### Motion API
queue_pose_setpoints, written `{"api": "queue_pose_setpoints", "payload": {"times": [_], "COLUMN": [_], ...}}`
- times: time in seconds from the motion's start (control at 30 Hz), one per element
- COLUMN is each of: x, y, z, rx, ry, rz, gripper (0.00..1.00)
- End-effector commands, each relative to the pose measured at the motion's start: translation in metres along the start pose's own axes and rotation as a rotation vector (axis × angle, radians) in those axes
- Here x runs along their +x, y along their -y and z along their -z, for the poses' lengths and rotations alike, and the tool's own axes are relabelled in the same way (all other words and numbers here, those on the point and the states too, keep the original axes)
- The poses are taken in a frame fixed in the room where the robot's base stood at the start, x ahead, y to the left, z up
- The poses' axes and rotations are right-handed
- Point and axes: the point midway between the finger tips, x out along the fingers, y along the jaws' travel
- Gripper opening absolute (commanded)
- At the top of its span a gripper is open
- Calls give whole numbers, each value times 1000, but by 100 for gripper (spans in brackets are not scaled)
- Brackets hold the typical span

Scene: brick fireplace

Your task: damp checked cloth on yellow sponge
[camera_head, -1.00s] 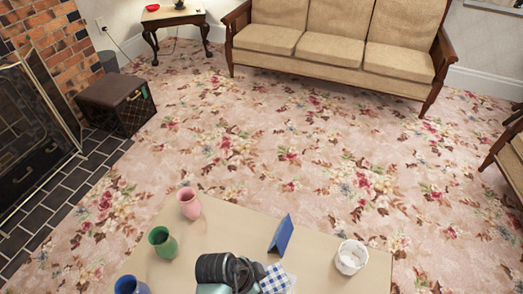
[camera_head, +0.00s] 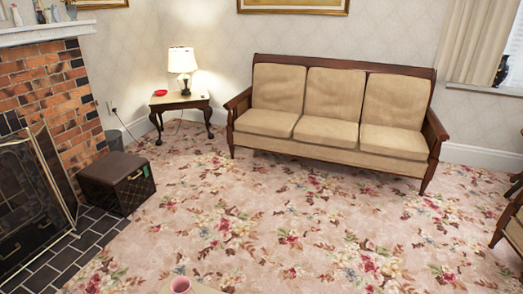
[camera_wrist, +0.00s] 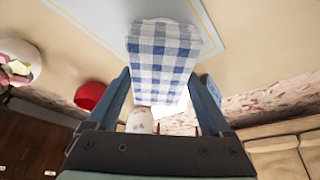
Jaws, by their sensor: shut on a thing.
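A blue-and-white checked cloth (camera_wrist: 165,55) fills the upper middle of the wrist view, as a folded block. My gripper (camera_wrist: 160,85) has its two blue-grey fingers on either side of the cloth and is shut on it. I cannot tell whether the cloth touches the surface beyond it. I cannot make out a yellow sponge in either current view. The head view shows neither the cloth nor my gripper.
In the wrist view, a pale mat with a yellow line (camera_wrist: 105,18) lies on the beige surface, near a red object (camera_wrist: 90,95). The head view shows a pink vase rim (camera_head: 181,285), a sofa (camera_head: 330,130), a dark box stool (camera_head: 117,180) and open carpet.

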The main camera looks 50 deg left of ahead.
Motion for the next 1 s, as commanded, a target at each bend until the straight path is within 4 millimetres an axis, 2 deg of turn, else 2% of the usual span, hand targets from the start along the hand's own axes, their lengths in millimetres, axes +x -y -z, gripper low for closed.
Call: {"api": "queue_pose_setpoints", "payload": {"times": [1.0], "x": [7], "y": [0], "z": [-3], "rx": [0], "ry": [0], "rz": [0], "gripper": [39]}}
